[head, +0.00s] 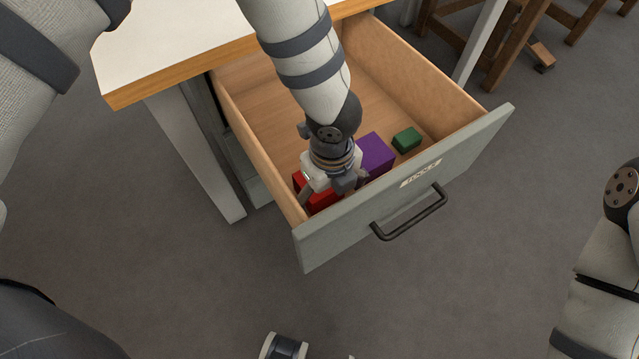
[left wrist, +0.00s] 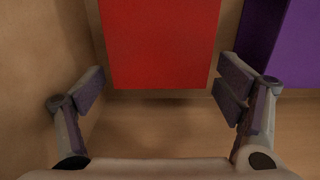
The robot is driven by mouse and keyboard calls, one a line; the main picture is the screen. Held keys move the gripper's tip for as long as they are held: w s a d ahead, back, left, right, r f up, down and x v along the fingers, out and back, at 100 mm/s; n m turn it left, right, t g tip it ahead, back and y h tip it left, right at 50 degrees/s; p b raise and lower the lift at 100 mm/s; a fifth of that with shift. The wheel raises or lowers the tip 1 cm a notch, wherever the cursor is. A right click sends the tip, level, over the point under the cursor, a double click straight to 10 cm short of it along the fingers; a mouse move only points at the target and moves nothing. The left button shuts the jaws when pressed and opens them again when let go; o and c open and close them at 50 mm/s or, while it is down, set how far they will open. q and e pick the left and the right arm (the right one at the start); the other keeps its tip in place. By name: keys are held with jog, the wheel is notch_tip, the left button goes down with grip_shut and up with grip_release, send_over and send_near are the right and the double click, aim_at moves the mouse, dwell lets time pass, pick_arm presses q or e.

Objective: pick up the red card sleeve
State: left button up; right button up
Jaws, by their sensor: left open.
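The red card sleeve (head: 322,203) lies in the open drawer, in the corner by the left wall and the front panel. My left gripper (head: 333,192) is right above it and hides much of it in the head view. In the left wrist view the red card sleeve (left wrist: 160,42) shows as a flat red rectangle at the top middle. The fingers of my left gripper (left wrist: 162,93) are spread wide, one on each side of its line, with gaps to it. The gripper is open and empty. My right gripper is not clearly in view.
A purple box (head: 375,154) stands close to the right of the sleeve; it also shows in the left wrist view (left wrist: 299,45). A small green block (head: 406,140) lies further right. The drawer (head: 478,134) has walls around them. Its back part is bare.

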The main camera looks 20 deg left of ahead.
pick_arm(q)
jog(key=c, duration=0.9)
